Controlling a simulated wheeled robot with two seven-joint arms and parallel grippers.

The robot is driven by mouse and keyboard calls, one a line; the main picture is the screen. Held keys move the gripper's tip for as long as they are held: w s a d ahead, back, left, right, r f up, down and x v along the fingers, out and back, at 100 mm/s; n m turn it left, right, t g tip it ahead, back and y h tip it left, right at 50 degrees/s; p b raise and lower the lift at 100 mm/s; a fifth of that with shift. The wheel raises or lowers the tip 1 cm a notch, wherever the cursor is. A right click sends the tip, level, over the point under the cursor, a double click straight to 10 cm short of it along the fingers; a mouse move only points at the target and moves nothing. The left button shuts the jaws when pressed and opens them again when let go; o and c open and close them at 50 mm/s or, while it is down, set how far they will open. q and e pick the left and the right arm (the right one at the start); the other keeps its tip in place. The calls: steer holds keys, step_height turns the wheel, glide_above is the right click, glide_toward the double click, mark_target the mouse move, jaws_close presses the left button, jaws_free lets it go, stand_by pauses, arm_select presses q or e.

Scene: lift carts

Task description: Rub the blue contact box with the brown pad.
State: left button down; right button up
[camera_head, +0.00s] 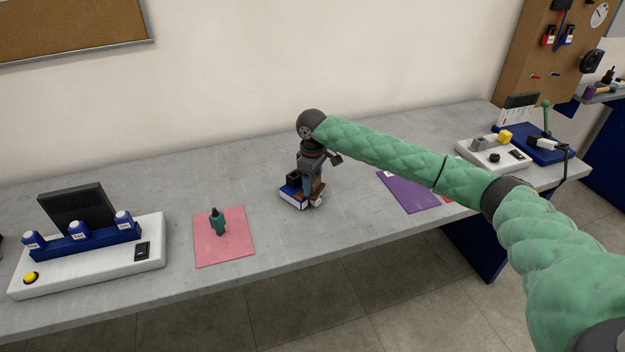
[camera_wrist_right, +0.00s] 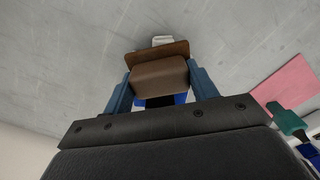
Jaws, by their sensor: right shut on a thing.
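The blue contact box (camera_head: 289,191), with a white lower part, sits on the grey bench in the middle of the head view, partly hidden by my right gripper. My right gripper (camera_head: 313,183) points down over it and is shut on the brown pad (camera_head: 319,188). In the right wrist view the brown pad (camera_wrist_right: 160,78) is between the two blue-grey fingers, and some blue of the box (camera_wrist_right: 180,99) shows behind it. The pad is at or just above the box; I cannot tell whether they touch. My left gripper is not in view.
A pink mat (camera_head: 238,248) with a green bottle (camera_head: 217,222) lies left of the box. A white station (camera_head: 95,265) with blue-and-white bottles stands farther left. A purple mat (camera_head: 408,192) and a white control box (camera_head: 492,152) are to the right. Bare bench surrounds the box.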

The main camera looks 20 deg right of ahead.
steer(key=shift+f, duration=0.55)
